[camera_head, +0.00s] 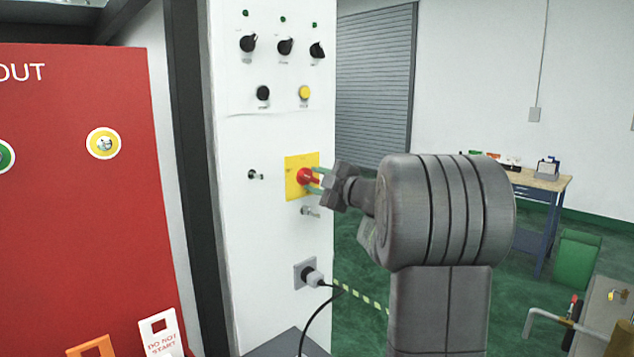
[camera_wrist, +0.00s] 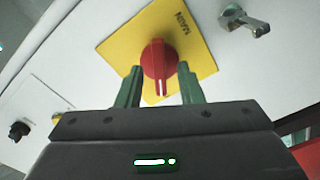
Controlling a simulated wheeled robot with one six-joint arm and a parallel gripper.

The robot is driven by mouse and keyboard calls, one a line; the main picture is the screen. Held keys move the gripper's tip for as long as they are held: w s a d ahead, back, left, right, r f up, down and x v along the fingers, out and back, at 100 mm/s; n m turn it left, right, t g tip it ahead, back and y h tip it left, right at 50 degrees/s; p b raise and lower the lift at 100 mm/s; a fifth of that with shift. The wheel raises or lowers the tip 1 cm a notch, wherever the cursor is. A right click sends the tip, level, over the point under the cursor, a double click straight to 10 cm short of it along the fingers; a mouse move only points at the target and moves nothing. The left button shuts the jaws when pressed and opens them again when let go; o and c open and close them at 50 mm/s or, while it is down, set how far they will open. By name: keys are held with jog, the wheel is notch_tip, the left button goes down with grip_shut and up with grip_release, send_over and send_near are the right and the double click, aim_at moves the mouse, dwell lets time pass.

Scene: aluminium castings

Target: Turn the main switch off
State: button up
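The main switch is a red rotary knob (camera_head: 305,177) on a square yellow plate (camera_head: 291,190), mounted on a white panel. A white line runs along the knob's grip. My gripper (camera_head: 318,178) reaches the switch from the right. In the wrist view my gripper (camera_wrist: 160,85) has its two green fingers apart, one on each side of the knob. Gaps show between fingers and knob, so it is open and holds nothing.
Above the switch are black knobs (camera_head: 285,46), a black button (camera_head: 263,93) and a yellow button (camera_head: 304,93). A key switch (camera_head: 310,211) sits just below, and a plug with a cable (camera_head: 312,277) lower down. A red lockout board (camera_head: 70,220) stands at left.

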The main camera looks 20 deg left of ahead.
jog(key=b+v, duration=0.2)
jog(key=v, duration=1.2)
jog(key=shift+a, duration=0.2)
jog(key=p+x, duration=0.2)
jog(key=x, duration=1.1)
jog(key=shift+w+a, duration=0.25)
jog(key=shift+a, duration=0.05)
jog(key=shift+s+d, duration=0.1)
jog(key=shift+d, duration=0.05)
